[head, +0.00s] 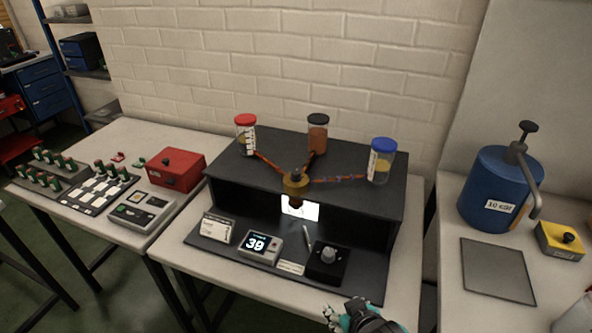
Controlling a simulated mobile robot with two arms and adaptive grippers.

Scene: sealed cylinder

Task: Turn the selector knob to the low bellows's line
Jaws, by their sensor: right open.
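The selector knob (328,255) is a grey knob on a black box at the front right of the dark bench unit (235,178). Its pointing direction is too small to tell. Three clear cylinders stand on top: red-capped (245,139), black-capped (317,138) and blue-capped (381,165). Orange-brown lines run from them to a brass fitting (296,183) at the middle. I cannot tell which one is low. My right gripper (331,314) is open at the bottom edge, in front of the knob box and apart from it. My left gripper is not in view.
A display (261,246) reading 39 stands left of the knob, with a label card (217,228) beside it. A small stick (307,236) stands close to the knob's left. A blue tank (491,187) is on the right table; a red box (177,169) is on the left one.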

